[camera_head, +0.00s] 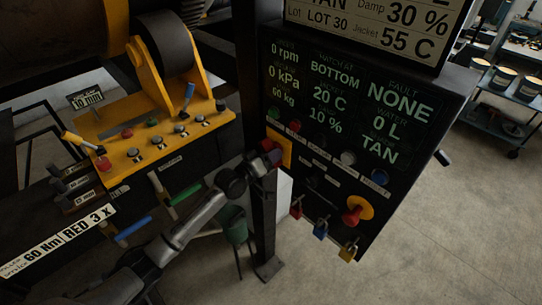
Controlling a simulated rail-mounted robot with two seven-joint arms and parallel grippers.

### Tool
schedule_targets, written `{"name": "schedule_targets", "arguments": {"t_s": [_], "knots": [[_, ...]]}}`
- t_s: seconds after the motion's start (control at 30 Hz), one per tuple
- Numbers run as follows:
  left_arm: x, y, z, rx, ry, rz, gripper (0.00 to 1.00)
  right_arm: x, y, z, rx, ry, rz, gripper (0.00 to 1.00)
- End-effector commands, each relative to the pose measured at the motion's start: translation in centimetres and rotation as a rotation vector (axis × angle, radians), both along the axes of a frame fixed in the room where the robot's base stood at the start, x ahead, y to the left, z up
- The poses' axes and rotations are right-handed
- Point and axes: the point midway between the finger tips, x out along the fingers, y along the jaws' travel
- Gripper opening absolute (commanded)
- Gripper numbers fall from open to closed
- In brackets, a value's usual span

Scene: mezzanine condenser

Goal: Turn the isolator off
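The dark control panel (410,110) stands at the centre right. A yellow square plate (286,150) on its left edge looks like the isolator's plate; a red part (277,158) shows in front of it, mostly hidden by my gripper. My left arm reaches up from the bottom left, and its gripper (268,157) is at this red part. I cannot tell whether the fingers touch it or are closed on it. A red knob on a yellow disc (357,210) sits lower right on the panel. My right gripper is not in view.
Several padlocks (321,229) hang along the panel's lower edge. Buttons (348,158) sit under the lit readout. A yellow console (150,135) with levers is on the left. A green bucket (233,224) stands below. Open floor (450,230) lies to the right.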

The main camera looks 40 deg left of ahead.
Motion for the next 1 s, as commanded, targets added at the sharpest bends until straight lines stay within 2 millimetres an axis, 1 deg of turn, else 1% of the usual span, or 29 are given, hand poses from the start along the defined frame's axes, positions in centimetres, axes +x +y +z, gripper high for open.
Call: {"name": "schedule_targets", "arguments": {"t_s": [0.27,0.37,0.43,0.57,0.8,1.0], "knots": [[0.0,0.0,0.0,-0.002,0.0,0.0,0.51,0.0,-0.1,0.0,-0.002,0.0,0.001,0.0],[-0.4,0.0,0.0,-0.003,0.0,0.0,0.51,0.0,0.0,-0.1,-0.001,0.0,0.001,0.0],[-1.1,0.2,-0.1,-0.003,0.001,0.001,0.51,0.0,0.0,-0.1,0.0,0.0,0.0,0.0],[-3.1,0.4,-0.2,-0.003,0.0,0.0,0.51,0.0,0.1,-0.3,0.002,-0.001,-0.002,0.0],[-7.8,1.0,-0.3,-0.001,0.002,0.0,0.51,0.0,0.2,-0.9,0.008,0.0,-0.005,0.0],[-11.0,1.4,-0.2,-0.001,0.002,0.0,0.51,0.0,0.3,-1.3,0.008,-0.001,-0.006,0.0]]}}
